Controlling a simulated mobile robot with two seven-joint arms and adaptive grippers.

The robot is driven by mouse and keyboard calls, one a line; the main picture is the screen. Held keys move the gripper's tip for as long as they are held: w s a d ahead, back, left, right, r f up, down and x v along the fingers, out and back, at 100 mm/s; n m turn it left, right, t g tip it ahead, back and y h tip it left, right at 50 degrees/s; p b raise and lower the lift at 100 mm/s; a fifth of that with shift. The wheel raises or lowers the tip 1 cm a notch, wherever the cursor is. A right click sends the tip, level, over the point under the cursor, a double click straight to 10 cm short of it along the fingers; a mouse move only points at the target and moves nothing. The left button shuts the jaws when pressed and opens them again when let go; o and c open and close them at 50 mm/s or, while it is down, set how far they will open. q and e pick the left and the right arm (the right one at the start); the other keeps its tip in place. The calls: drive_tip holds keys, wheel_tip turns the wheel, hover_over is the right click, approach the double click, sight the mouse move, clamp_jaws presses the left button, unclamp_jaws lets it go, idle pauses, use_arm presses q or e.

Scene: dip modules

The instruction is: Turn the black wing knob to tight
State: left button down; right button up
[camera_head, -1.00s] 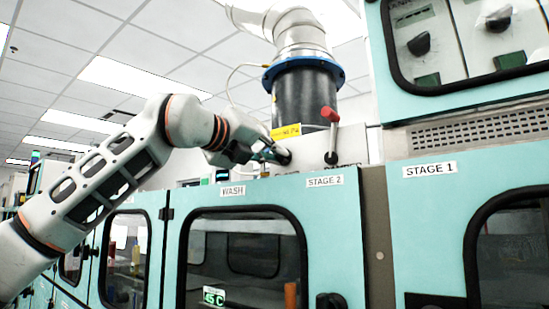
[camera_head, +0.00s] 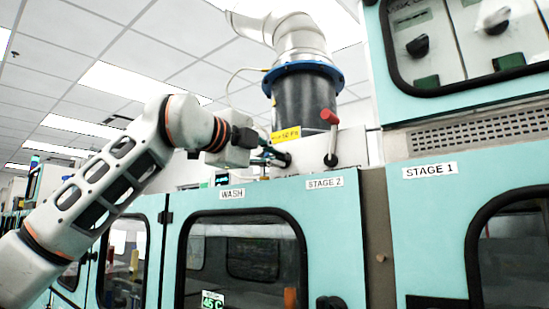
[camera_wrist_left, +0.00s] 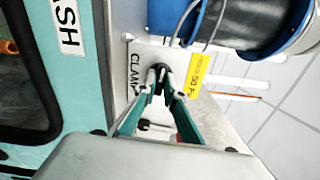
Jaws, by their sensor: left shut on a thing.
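The black wing knob (camera_head: 283,160) sits on the front of a pale metal box above the wash cabinet. My left gripper (camera_head: 271,156) reaches it from the left, and its fingers are shut on the knob. In the left wrist view, the fingertips (camera_wrist_left: 158,78) close around the dark knob (camera_wrist_left: 159,88), next to a label reading CLAMP (camera_wrist_left: 132,77). The fingers hide much of the knob, and I cannot tell its exact angle. My right gripper is not in view.
A lever with a red grip (camera_head: 329,117) stands just right of the knob. A black duct with a blue flange (camera_head: 304,72) rises behind. A yellow label (camera_head: 286,134) is above the knob. Teal cabinets (camera_head: 335,235) lie below; open air is to the upper left.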

use_arm(q)
drive_tip(key=shift+n, duration=0.6)
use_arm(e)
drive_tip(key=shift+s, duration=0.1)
use_arm(q)
drive_tip(key=c, duration=2.1)
unclamp_jaws()
drive_tip(key=shift+c, duration=0.2)
drive_tip(key=shift+a, duration=0.1)
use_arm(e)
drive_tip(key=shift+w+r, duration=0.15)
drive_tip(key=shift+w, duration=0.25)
use_arm(q)
drive_tip(key=shift+s, duration=0.1)
drive_tip(key=v, duration=1.1)
drive_tip(key=shift+s+a, duration=0.25)
drive_tip(key=shift+s, duration=0.05)
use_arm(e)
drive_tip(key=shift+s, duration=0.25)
